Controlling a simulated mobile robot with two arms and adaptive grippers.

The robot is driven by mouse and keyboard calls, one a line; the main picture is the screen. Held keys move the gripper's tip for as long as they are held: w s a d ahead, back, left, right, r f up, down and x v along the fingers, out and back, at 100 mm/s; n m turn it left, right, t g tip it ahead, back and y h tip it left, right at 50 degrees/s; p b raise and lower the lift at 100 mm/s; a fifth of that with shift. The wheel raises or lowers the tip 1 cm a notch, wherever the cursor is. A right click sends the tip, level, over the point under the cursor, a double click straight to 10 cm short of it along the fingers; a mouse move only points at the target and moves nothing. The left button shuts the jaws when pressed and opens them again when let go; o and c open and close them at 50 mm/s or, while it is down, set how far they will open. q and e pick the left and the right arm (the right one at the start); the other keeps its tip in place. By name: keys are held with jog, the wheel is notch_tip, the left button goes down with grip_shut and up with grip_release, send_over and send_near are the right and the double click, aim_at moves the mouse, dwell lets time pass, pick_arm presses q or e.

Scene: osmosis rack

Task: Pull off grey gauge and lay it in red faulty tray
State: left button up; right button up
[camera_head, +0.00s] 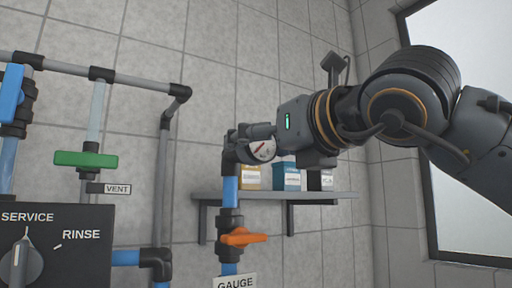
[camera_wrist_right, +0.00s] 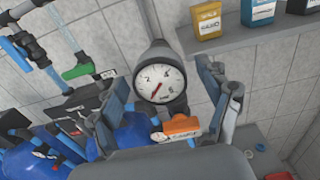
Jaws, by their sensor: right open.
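The grey gauge (camera_head: 262,150), with a round white dial and red needle, sits at the top of a blue vertical pipe (camera_head: 230,190) above the orange-handled valve. In the right wrist view the gauge (camera_wrist_right: 160,83) faces me between the two fingers. My right gripper (camera_head: 246,134) is open at the gauge, coming from the right. Its fingers (camera_wrist_right: 171,96) stand apart on either side of the dial; I cannot tell whether they touch it. A small red patch (camera_wrist_right: 279,176) shows at the lower right edge; I cannot tell whether it is the faulty tray. My left gripper is out of view.
An orange valve handle (camera_head: 244,237) sits below the gauge. A grey wall shelf (camera_head: 335,198) with several boxes is behind my right gripper. Pipes, a green valve handle (camera_head: 86,159) and a black SERVICE/RINSE panel (camera_head: 75,265) are at left. A window (camera_head: 468,110) is at right.

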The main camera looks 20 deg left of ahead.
aim_at(264, 144)
jog(key=shift+b, duration=0.55)
dwell(0.5)
jog(key=c, duration=1.6)
jog(key=shift+d, duration=0.1)
jog(key=shift+s+d, duration=0.15)
jog(key=shift+b+v, duration=1.65)
jog(key=shift+v, duration=1.15)
